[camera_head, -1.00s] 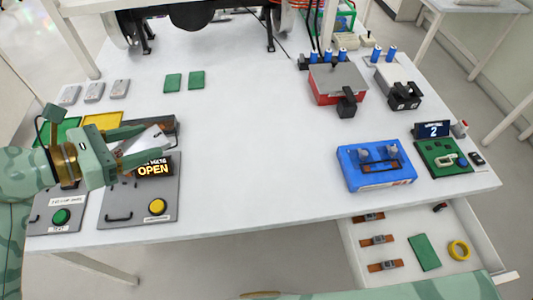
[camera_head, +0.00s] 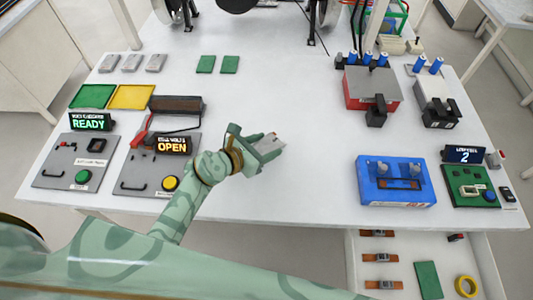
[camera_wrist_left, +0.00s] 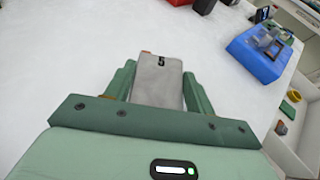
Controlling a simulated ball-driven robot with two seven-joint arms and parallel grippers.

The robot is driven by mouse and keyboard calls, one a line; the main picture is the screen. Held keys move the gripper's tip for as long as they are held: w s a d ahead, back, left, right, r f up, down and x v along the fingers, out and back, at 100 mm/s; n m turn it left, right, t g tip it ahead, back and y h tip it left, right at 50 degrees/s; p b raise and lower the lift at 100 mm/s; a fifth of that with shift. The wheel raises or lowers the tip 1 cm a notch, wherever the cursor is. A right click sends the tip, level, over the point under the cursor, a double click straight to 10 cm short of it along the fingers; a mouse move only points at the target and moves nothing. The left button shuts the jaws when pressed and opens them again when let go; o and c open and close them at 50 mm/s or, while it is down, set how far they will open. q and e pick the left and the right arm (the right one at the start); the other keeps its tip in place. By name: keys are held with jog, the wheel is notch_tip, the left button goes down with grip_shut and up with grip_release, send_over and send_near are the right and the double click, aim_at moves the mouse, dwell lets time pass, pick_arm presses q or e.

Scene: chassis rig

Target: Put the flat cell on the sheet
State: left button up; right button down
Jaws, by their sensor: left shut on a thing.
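The flat cell (camera_head: 270,142) is a thin grey pouch with a small dark mark and a reddish corner at its front end. My left gripper (camera_head: 266,149) is shut on it and holds it over the clear middle of the table. In the left wrist view the cell (camera_wrist_left: 158,82) sits between the two green fingers and points away from me. A green sheet (camera_head: 94,97) and a yellow sheet (camera_head: 132,97) lie side by side at the table's left; I cannot tell which is meant. The gripper is well to the right of both. My right gripper is not in view.
Grey panels with READY (camera_head: 90,121) and OPEN (camera_head: 172,145) signs stand at the left front. Three grey flat pieces (camera_head: 131,63) lie at the back left. A blue box (camera_head: 395,182) and a red box (camera_head: 371,90) stand at the right. An open drawer (camera_head: 397,248) is below.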

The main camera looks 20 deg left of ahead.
aim_at(265, 151)
pick_arm(q)
jog(key=shift+w+a+f, duration=0.2)
jog(key=shift+w+f, duration=0.4)
jog(key=shift+f, duration=0.25)
jog(key=f+b, duration=0.1)
jog(key=f, duration=0.1)
jog(key=f+b, duration=0.2)
jog(key=shift+w, duration=0.4)
jog(key=shift+r, duration=0.15)
jog(key=o, duration=1.1)
jog(key=shift+o, duration=0.5)
